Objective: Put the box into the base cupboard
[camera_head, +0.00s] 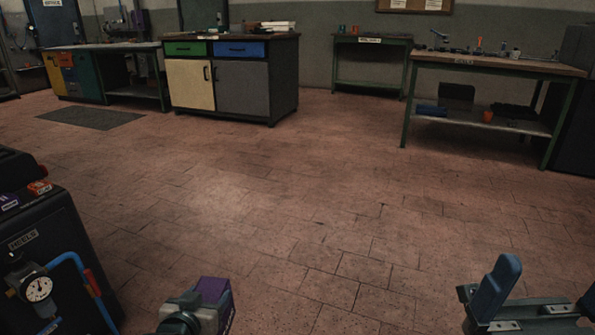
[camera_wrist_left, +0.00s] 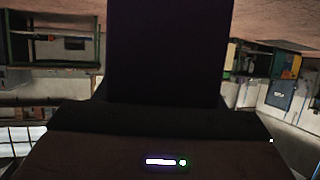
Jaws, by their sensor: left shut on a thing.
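A purple box (camera_head: 215,296) is at the bottom of the head view, held in my left gripper (camera_head: 200,313), which is shut on it. In the left wrist view the box (camera_wrist_left: 165,50) is a large dark shape filling the upper middle and hiding what lies behind it. The base cupboard (camera_head: 231,84) stands across the room, with a cream door, a grey door, and green and blue drawers above. Its doors look shut. My right gripper (camera_head: 545,288) is at the bottom right, its blue fingers apart with nothing between them.
A dark machine (camera_head: 45,260) with a gauge and a blue hose stands close at left. A green-legged workbench (camera_head: 495,67) with tools is at back right, a smaller green table (camera_head: 371,62) at back centre. A dark mat (camera_head: 90,118) lies at left. The middle floor is clear.

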